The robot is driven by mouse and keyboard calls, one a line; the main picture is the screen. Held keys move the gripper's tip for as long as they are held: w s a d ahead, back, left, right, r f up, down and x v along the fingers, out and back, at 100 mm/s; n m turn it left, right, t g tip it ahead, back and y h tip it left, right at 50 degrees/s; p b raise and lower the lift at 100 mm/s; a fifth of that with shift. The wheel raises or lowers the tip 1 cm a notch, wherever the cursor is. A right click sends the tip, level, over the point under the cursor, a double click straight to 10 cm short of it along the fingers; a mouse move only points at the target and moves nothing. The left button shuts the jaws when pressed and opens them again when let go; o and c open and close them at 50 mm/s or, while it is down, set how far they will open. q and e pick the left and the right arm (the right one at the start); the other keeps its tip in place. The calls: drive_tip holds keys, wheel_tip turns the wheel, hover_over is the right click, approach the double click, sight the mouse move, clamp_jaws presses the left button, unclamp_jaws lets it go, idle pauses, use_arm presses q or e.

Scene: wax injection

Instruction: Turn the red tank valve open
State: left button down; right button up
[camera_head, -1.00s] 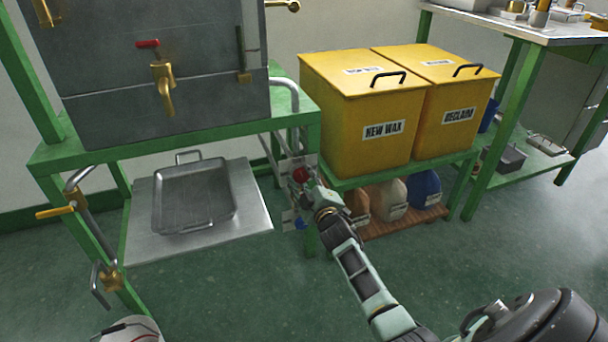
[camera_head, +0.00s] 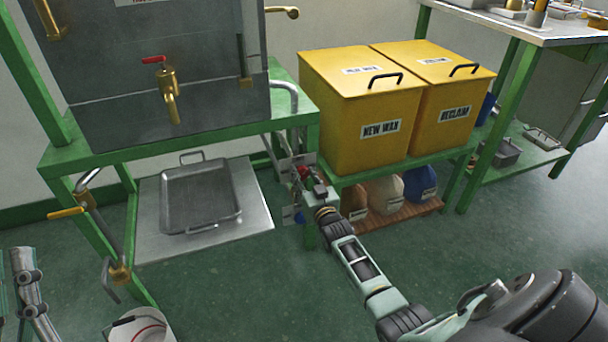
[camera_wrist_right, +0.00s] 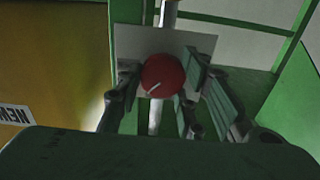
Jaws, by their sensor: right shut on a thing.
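The red round valve knob (camera_wrist_right: 163,76) sits between the two fingers of my right gripper (camera_wrist_right: 160,98) in the right wrist view, in front of a pale plate. A short white mark on it runs slantwise. In the head view the knob (camera_head: 303,172) shows small beside the green stand's right leg, partly hidden by my right gripper (camera_head: 309,183), which is shut on it. A grey tank (camera_head: 170,75) stands above, with a red-handled brass tap (camera_head: 167,88) on its front. Part of my left arm or gripper shows at the lower left edge; its fingers cannot be made out.
A metal tray (camera_head: 200,197) lies on a lower shelf. Yellow bins marked NEW WAX (camera_head: 358,110) and RECLAIM (camera_head: 445,112) stand close right of the knob, with sacks below. A bucket (camera_head: 140,328) stands at lower left.

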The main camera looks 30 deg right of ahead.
drive_tip(key=m, duration=0.3)
drive_tip(key=shift+d+r, duration=0.2)
drive_tip(key=shift+d, duration=0.1)
drive_tip(key=m, duration=0.2)
drive_tip(key=shift+f+m, duration=0.1)
drive_tip(key=shift+m, duration=0.2)
drive_tip(key=m, duration=0.3)
drive_tip(key=shift+f, duration=0.15)
drive_tip(key=shift+m, duration=0.6)
use_arm(q)
drive_tip(key=shift+w+f+g, duration=0.3)
drive_tip(key=shift+f, duration=0.15)
use_arm(e)
drive_tip(key=shift+a+m, duration=0.1)
drive_tip(key=shift+m, duration=0.2)
use_arm(q)
drive_tip(key=shift+r, duration=0.1)
use_arm(e)
drive_tip(key=shift+f, duration=0.1)
drive_tip(key=o, duration=1.1)
drive_tip(key=shift+f, duration=0.1)
use_arm(q)
drive_tip(key=shift+d, duration=0.2)
